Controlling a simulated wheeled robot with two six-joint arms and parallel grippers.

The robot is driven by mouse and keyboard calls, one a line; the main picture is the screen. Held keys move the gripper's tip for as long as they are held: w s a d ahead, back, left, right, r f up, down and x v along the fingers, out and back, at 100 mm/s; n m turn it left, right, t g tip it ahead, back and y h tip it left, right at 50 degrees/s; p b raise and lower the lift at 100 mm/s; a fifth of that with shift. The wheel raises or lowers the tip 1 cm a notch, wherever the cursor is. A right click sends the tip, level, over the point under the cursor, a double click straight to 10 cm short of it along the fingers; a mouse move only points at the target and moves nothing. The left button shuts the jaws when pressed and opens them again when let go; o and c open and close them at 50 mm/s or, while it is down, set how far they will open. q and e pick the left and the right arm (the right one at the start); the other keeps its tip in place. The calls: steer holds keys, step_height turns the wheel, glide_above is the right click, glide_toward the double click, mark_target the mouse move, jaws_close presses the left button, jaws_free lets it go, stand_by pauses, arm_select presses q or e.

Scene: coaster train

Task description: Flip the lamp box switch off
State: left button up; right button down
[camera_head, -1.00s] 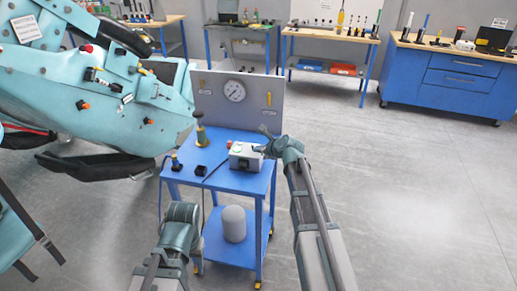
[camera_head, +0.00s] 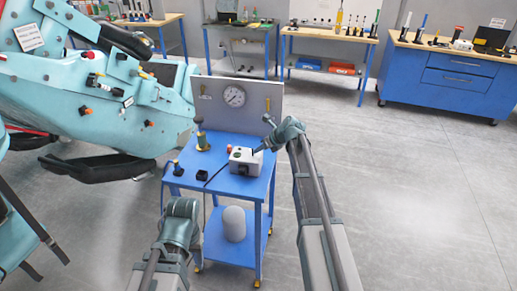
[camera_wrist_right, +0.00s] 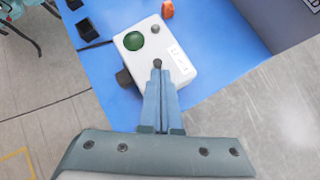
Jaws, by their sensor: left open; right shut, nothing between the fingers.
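The lamp box (camera_head: 246,162) is a pale box on the blue cart, with its cable running off to the left. In the right wrist view, the lamp box (camera_wrist_right: 181,72) has a dark green round lamp (camera_wrist_right: 134,41), a white label and a small dark switch knob (camera_wrist_right: 157,63). My right gripper (camera_wrist_right: 159,74) is shut and empty, its tips at the knob; whether they touch cannot be told. In the head view, my right gripper (camera_head: 258,150) reaches the box from the right. My left gripper (camera_head: 180,228) is low, left of the cart; its fingers are hard to make out.
The blue cart (camera_head: 228,188) has a back panel with a gauge (camera_head: 234,96). A grey cylinder (camera_head: 234,223) is on the lower shelf. A teal coaster car (camera_head: 110,95) is at left; open floor lies right.

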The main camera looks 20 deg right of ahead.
steer(key=shift+w+d, duration=0.1)
steer(key=shift+w, duration=0.05)
steer(key=shift+r, duration=0.2)
steer(key=shift+r+p, duration=0.65)
steer(key=shift+p, duration=0.15)
steer(key=shift+s+d, duration=0.1)
steer(key=shift+s, duration=0.15)
steer(key=d+p+v, duration=0.1)
steer(key=p+v, duration=0.7)
steer(key=v, duration=0.4)
steer(key=shift+s+d+f+p, duration=0.15)
steer(key=shift+s+d+p, duration=0.05)
steer(key=shift+d+p, duration=0.2)
